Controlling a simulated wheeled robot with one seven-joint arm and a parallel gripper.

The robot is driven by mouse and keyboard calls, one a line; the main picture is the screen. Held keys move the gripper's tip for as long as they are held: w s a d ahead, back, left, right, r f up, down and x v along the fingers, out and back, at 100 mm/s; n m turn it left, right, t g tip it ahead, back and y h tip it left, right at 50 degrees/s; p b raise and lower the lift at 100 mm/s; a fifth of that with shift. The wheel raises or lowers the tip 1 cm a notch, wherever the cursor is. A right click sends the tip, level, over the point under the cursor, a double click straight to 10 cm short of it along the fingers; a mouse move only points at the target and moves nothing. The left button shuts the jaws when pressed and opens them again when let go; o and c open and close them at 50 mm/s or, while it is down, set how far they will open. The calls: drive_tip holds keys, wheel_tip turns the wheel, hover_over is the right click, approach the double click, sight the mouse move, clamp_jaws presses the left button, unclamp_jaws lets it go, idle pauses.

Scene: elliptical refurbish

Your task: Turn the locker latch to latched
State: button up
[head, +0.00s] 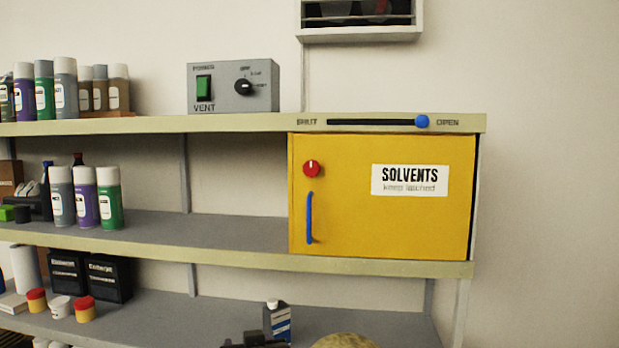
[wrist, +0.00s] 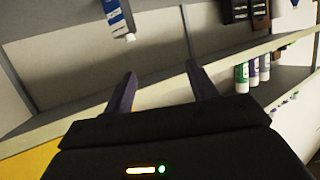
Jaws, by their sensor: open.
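The yellow solvents locker (head: 350,225) stands on the right of the middle shelf, its door closed in the head view. Its latch is a round red knob (head: 312,169) at the upper left of the door, with a short white mark that looks upright. A blue vertical handle (head: 309,217) is below it. My gripper (wrist: 160,72) is open and empty in the wrist view, its two dark fingers apart. A yellow surface, likely the locker (wrist: 22,163), shows at the lower left there. The latch is not visible in the wrist view, and the gripper is apart from it.
A slider with a blue knob (head: 422,121) sits at the OPEN end above the locker. A vent box (head: 233,87) stands on the top shelf. Spray cans (head: 85,197) stand left of the locker. A labelled bottle (head: 277,322) is below; it also shows in the wrist view (wrist: 116,18).

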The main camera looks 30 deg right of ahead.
sight(311, 170)
drive_tip(key=s+d+r+m+t+h+p, duration=0.1)
drive_tip(key=r+h, duration=0.3)
drive_tip(key=r, duration=0.4)
drive_tip(key=s+d+r+m+t+h+p, duration=0.1)
drive_tip(key=d+r+m+h, duration=0.2)
drive_tip(key=r, duration=0.5)
drive_tip(key=s+d+r+m+t+h+p, duration=0.1)
drive_tip(key=d+r+m+h, duration=0.2)
drive_tip(key=r, duration=0.5)
drive_tip(key=shift+m+h, duration=0.6)
drive_tip(key=shift+h, duration=0.5)
drive_tip(key=shift+d+r, duration=0.1)
drive_tip(key=p+x, duration=0.3)
drive_tip(key=x, duration=0.2)
drive_tip(key=p+x, duration=0.3)
drive_tip(key=x, duration=0.3)
drive_tip(key=p+x, duration=0.3)
drive_tip(key=x, duration=0.2)
drive_tip(key=shift+w+r+p, duration=0.1)
drive_tip(key=shift+r+p, duration=0.25)
drive_tip(key=shift+r, duration=0.05)
drive_tip(key=shift+w+d, duration=0.2)
drive_tip(key=shift+w, duration=0.2)
drive_tip(key=c, duration=1)
